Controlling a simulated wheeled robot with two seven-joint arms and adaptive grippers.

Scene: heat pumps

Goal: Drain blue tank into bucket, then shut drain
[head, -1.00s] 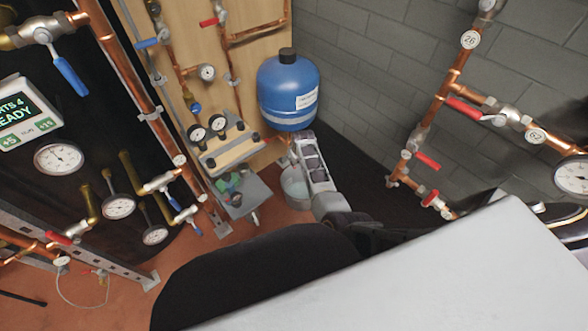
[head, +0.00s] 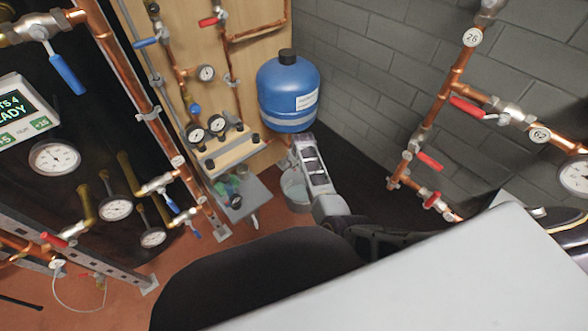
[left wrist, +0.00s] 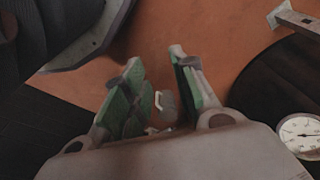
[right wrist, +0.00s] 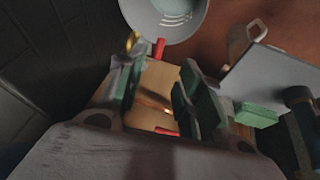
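The blue tank (head: 288,92), with a black cap and a white label, is by the wooden panel in the head view. A grey bucket (head: 293,188) stands on the floor below it; its round rim also shows in the right wrist view (right wrist: 165,18). My right gripper (head: 301,142) is just under the tank, partly in front of the bucket. In the right wrist view it is open, with a red handle (right wrist: 159,48) and a brass fitting (right wrist: 132,40) beyond its fingertips. Contact cannot be told. My left gripper (left wrist: 160,78) is open and empty above the floor.
A grey shelf (head: 250,197) with small items stands left of the bucket. Copper pipes with red levers (head: 427,160) run along the brick wall at right. Gauges (head: 115,209) and valves crowd the left side. Some reddish floor (head: 205,256) is clear.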

